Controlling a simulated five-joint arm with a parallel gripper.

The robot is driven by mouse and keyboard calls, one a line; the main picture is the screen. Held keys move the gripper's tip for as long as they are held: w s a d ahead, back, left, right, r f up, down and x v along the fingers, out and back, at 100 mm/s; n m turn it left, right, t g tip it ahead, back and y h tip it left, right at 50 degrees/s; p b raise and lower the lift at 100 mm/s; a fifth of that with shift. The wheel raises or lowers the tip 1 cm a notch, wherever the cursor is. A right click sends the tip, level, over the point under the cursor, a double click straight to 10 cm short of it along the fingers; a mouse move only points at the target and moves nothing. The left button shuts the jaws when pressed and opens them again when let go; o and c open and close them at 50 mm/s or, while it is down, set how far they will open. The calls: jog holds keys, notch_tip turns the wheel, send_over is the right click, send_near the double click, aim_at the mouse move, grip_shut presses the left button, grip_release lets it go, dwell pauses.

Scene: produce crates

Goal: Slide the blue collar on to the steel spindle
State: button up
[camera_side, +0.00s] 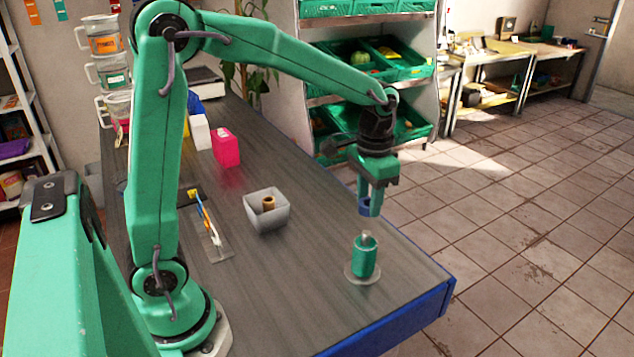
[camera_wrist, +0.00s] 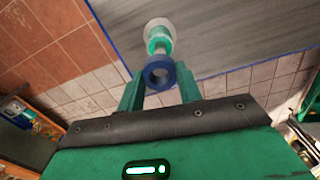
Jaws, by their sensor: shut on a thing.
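The blue collar (camera_side: 364,207) is a short ring held between the fingers of my gripper (camera_side: 371,211). In the wrist view, my gripper (camera_wrist: 160,73) is shut on the collar (camera_wrist: 149,82), whose open bore faces the camera. The steel spindle (camera_side: 367,240) stands upright near the table's right corner, on a round pale base (camera_side: 350,274). A green collar (camera_side: 364,262) sits around it, and only the steel tip shows above. The blue collar is above the spindle tip and apart from it. The green collar (camera_wrist: 157,34) also shows beyond the blue one in the wrist view.
A grey bin (camera_side: 266,218) holding a tan ring (camera_side: 268,203) stands mid-table. Pens (camera_side: 207,222) lie left of it. A pink box (camera_side: 226,147) and a white box (camera_side: 200,132) stand farther back. The table edge (camera_side: 425,305) is close to the spindle; the table around its base is clear.

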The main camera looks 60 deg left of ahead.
aim_at(367, 232)
jog(key=shift+w+f, duration=0.1)
dwell(0.5)
jog(key=shift+f, duration=2.75)
jog(key=shift+f, duration=1.35)
jog(key=o, duration=1.1)
notch_tip(367, 232, up, 7)
jog(key=shift+r, duration=0.35)
